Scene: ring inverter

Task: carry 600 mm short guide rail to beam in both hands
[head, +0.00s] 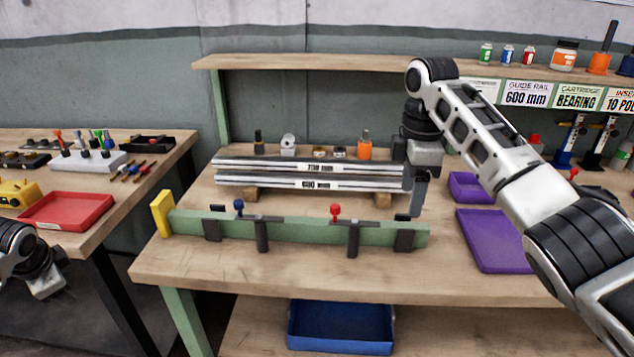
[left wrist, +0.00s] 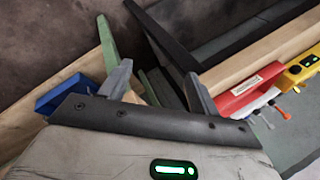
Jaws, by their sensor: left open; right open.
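Two silvery guide rails lie one above the other on the workbench in the head view. The upper rail (head: 270,166) has a label that looks like 700 mm. The lower rail (head: 260,181) has a label that looks like 600 mm and rests on wooden blocks. The green beam (head: 300,232) stands in front of them, with dark clamps on it. My right gripper (head: 418,196) is open, pointing down at the rails' right end; I cannot tell if it touches them. My left gripper (left wrist: 158,88) is open and empty, away from the rails at the head view's left edge.
A yellow block (head: 162,214) is at the beam's left end. Purple trays (head: 490,242) lie right of the beam. A red tray (head: 66,197) is on the left table. A blue bin (head: 340,345) sits below. A shelf (head: 310,62) runs behind the rails.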

